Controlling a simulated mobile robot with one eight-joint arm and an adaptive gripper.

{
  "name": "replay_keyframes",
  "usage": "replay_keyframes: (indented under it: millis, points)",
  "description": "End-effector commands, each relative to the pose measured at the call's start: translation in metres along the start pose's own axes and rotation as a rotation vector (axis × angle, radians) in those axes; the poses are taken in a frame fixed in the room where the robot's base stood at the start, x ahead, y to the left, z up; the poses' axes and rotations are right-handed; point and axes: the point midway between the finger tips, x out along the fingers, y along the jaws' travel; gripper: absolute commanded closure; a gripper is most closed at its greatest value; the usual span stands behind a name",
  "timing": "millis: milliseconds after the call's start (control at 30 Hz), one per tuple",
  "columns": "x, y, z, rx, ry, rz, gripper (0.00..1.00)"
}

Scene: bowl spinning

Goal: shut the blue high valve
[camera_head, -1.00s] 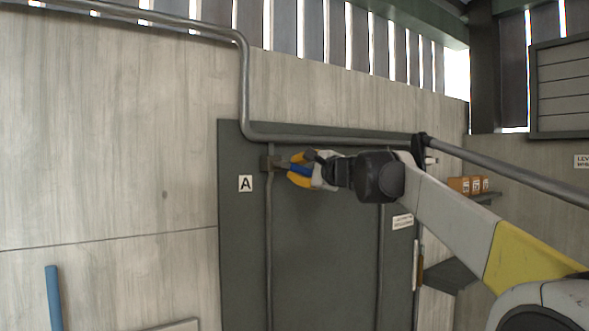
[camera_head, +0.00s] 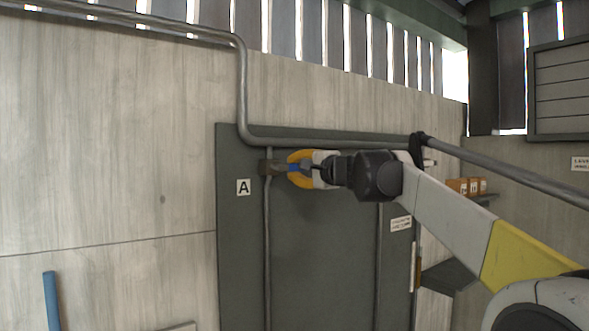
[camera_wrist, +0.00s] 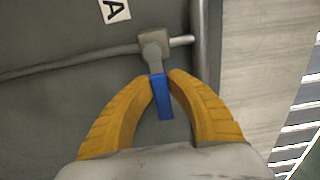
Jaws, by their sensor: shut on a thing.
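The blue valve handle (camera_wrist: 163,98) extends from a grey-brown valve body (camera_wrist: 153,46) in the wrist view. It lies about square to the thin pipe there. In the head view the valve body (camera_head: 268,167) sits at the top of the vertical pipe, left on the dark panel, and a bit of the blue handle (camera_head: 293,168) shows, pointing right. My gripper (camera_wrist: 162,78) has its yellow fingers closed around the handle near the valve body, and the handle's end lies between them. The gripper (camera_head: 289,168) is roughly level in the head view.
An "A" label (camera_head: 243,187) is left of the pipe on the dark panel (camera_head: 325,245). A thick grey pipe (camera_head: 243,90) bends just above the valve. A second vertical pipe (camera_head: 379,265) runs to the right. Small orange boxes (camera_head: 463,186) stand on a shelf at right.

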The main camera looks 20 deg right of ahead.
Motion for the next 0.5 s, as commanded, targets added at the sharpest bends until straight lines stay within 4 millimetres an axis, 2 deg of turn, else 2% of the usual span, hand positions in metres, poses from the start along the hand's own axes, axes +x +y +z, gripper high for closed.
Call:
replay_keyframes:
  millis: [67,100,167,500]
  points:
    - [0.0000,-0.0016,-0.0002,0.002,0.001,-0.001,1.00]
    - [-0.0001,-0.0017,-0.0002,0.002,0.001,-0.001,0.79]
    - [-0.0001,-0.0016,-0.0002,0.002,0.001,-0.001,0.60]
    - [-0.0024,-0.0010,-0.0002,0.002,0.001,-0.001,0.59]
